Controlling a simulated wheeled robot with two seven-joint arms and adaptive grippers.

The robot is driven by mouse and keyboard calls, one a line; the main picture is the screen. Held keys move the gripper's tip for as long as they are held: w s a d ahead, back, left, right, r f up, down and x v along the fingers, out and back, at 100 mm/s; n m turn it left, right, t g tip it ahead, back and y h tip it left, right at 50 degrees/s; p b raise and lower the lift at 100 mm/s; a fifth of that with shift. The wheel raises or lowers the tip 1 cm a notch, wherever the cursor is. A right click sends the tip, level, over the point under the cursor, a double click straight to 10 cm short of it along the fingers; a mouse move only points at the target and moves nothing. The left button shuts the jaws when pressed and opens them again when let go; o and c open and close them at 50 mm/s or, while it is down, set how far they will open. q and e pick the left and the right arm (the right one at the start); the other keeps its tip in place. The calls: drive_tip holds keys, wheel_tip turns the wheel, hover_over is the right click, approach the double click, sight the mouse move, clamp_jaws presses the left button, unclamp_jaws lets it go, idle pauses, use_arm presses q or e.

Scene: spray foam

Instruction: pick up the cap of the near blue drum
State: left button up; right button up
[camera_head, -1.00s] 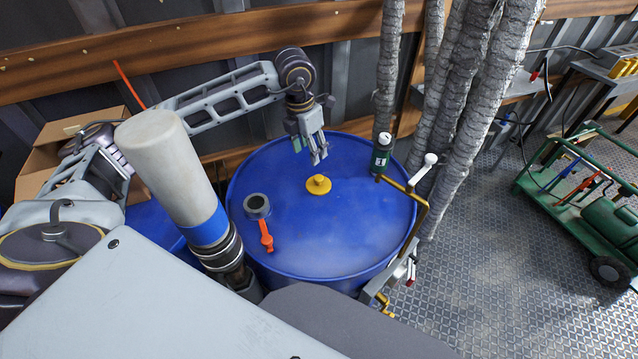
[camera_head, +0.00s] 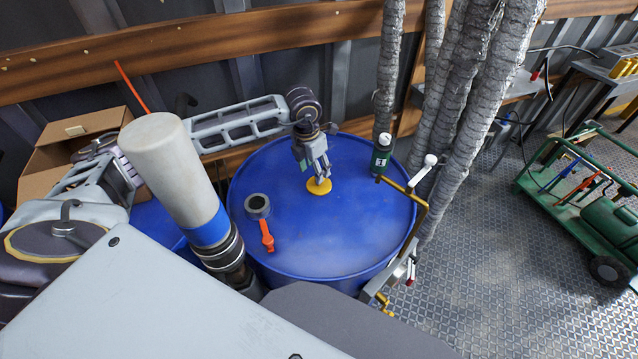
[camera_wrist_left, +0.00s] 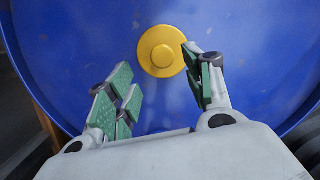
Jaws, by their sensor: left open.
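The near blue drum (camera_head: 345,240) stands upright below me, and its top also fills most of the left wrist view (camera_wrist_left: 70,50). The yellow cap (camera_head: 318,188) is a round disc with a raised middle knob, on the drum's top. It shows in the left wrist view (camera_wrist_left: 161,51) just beyond the fingertips. My left gripper (camera_head: 318,176) is above the cap and hides part of it in the head view. In the left wrist view its green-padded fingers (camera_wrist_left: 162,90) are apart, with nothing between them. My right gripper is not in view.
A black ring-shaped fitting (camera_head: 257,206) with an orange handle (camera_head: 267,236) sits on the drum's left. Grey wrapped pipes (camera_head: 470,110) rise behind. A green cart (camera_head: 585,200) stands right.

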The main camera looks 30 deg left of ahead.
use_arm(q)
drive_tip(key=shift+f, duration=0.2)
drive_tip(key=shift+w+d+f+p, duration=0.15)
drive_tip(key=shift+f+p, duration=0.05)
drive_tip(key=shift+f, duration=0.4)
drive_tip(key=shift+w+d+f+p, duration=0.15)
drive_tip(key=shift+w+d+f, duration=0.05)
drive_tip(key=shift+f, duration=0.35)
drive_tip(key=shift+w+d+f+p, duration=0.15)
drive_tip(key=shift+f+p, duration=0.05)
drive_tip(key=shift+f, duration=0.4)
drive_tip(key=shift+w+f, duration=0.1)
drive_tip(key=shift+f, duration=0.6)
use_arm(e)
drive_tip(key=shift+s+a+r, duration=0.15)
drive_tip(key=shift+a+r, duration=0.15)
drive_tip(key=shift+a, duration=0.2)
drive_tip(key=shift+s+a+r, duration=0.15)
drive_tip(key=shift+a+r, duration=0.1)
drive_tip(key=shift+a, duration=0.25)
use_arm(q)
drive_tip(key=c, duration=1.1)
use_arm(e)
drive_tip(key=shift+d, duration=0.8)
